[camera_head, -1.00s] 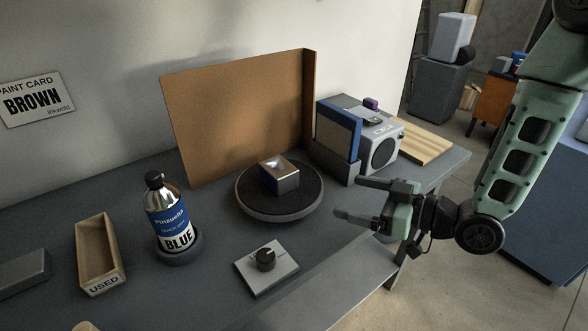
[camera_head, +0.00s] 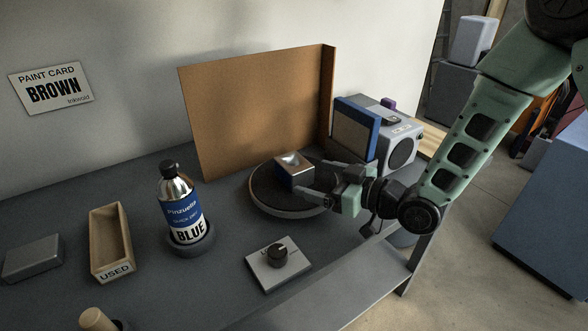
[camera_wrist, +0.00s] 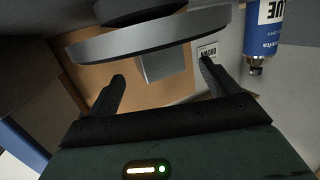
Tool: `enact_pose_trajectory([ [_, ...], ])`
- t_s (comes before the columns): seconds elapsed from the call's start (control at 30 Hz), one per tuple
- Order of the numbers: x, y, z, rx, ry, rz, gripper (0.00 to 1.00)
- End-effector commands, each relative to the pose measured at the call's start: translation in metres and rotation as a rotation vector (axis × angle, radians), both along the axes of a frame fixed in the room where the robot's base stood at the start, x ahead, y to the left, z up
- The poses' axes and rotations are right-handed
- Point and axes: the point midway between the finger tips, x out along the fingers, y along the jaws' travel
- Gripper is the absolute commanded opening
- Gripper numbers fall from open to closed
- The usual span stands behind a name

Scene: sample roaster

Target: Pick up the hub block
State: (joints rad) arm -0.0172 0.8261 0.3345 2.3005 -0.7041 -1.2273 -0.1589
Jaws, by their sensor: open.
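The hub block (camera_head: 293,172) is a small metallic cube with a shallow hollow in its top. It sits on the round dark turntable (camera_head: 272,205). My gripper (camera_head: 314,180) is open at the right side of the block, its fingers pointing left towards it. In the wrist view, which looks upside down, the block (camera_wrist: 164,65) shows between my two spread fingertips (camera_wrist: 162,72), below the turntable's grey rim (camera_wrist: 110,48). I cannot tell whether either finger touches the block.
A brown backing board (camera_head: 250,110) stands behind the turntable. A blue panel (camera_head: 358,125) and a grey speaker-like box (camera_head: 402,150) stand right.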

Motion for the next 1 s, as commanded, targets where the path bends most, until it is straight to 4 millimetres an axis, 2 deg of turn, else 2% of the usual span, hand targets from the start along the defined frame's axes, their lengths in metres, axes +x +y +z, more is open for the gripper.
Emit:
enact_pose_trajectory([
  [0.3, 0.024, 0.034, -0.003, 0.0, 0.0, 0.003, 0.87],
  [0.63, 0.029, 0.04, -0.006, 0.0, 0.0, 0.0, 0.87],
  [0.67, 0.029, 0.04, -0.006, 0.0, 0.0, 0.0, 0.82],
  [0.87, 0.029, 0.04, -0.006, 0.0, 0.0, 0.0, 0.26],
  [0.9, 0.03, 0.041, -0.004, 0.002, -0.002, 0.0, 0.22],
  [1.0, 0.03, 0.04, -0.004, 0.002, -0.002, 0.0, 0.22],
])
